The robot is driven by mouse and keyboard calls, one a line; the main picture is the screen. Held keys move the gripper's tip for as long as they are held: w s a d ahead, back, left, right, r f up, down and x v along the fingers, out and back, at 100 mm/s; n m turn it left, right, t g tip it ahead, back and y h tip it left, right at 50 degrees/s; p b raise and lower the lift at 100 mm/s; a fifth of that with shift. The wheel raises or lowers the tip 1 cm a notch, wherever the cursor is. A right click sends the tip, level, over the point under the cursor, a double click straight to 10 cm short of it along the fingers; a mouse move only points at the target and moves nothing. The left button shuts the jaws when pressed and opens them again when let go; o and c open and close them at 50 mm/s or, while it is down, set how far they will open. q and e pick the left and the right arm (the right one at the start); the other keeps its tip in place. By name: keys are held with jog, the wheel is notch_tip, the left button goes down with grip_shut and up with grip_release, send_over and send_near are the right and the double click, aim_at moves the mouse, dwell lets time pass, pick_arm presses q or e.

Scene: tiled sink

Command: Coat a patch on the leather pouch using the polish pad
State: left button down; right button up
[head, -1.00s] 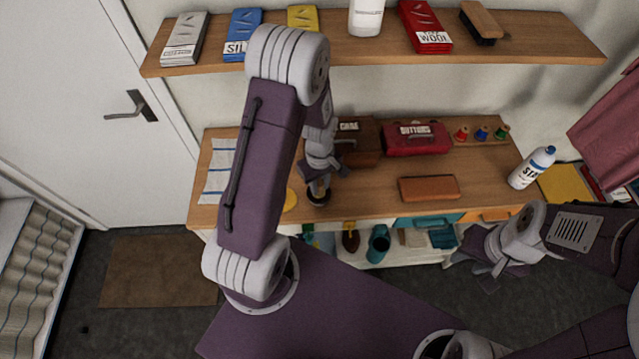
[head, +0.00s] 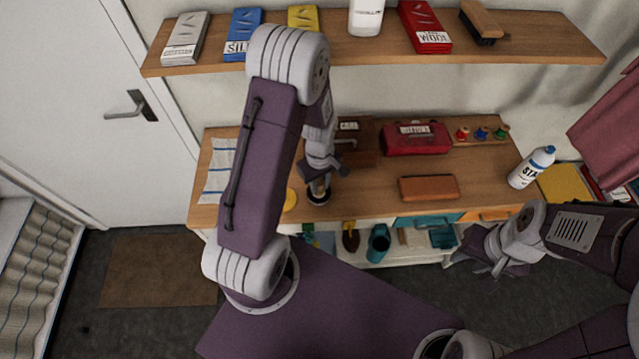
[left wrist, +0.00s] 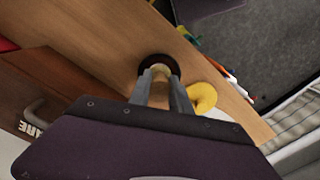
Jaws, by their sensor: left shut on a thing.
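The leather pouch (head: 428,188) is a flat orange-brown rectangle lying on the wooden bench, right of my left gripper. My left gripper (head: 318,186) points down at the bench's front and is shut on a small tan piece, seemingly the polish pad (left wrist: 172,95). In the left wrist view the fingers reach to a round black-rimmed thing (left wrist: 158,66) with a pale middle. Whether the pad touches it or is part of it, I cannot tell. A yellow round piece (left wrist: 203,98) lies beside it. My right gripper (head: 487,264) hangs empty in front of the bench, fingers apart.
A red pouch (head: 416,139), a brown case (head: 362,160), small coloured spools (head: 481,134) and a white bottle (head: 532,167) stand on the bench (head: 375,201). A striped cloth (head: 219,170) lies left. A loaded shelf (head: 347,50) hangs above. Bench around the orange-brown pouch is clear.

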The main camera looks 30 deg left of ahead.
aim_at(320, 183)
pick_arm(q)
jog(key=shift+s, duration=0.1)
notch_tip(320, 183, up, 7)
jog(key=p, duration=0.6)
jog(key=shift+p, duration=0.3)
jog(key=shift+f, duration=0.15)
jog(key=w+f+b, duration=0.1)
jog(key=b, duration=0.2)
jog(key=w+d+f+b, duration=0.1)
jog(key=b, duration=0.1)
jog(key=shift+w+d+f+m+b, duration=0.2)
jog(key=shift+f+m+b, duration=0.2)
jog(key=m+b, duration=0.1)
jog(key=m, duration=0.2)
jog(key=s+d+m+b, duration=0.1)
jog(key=m, duration=0.3)
jog(key=s+d+r+m+b, duration=0.1)
jog(key=m+b, duration=0.1)
jog(key=m, duration=0.2)
jog(key=shift+d, duration=0.1)
jog(key=shift+w, duration=0.15)
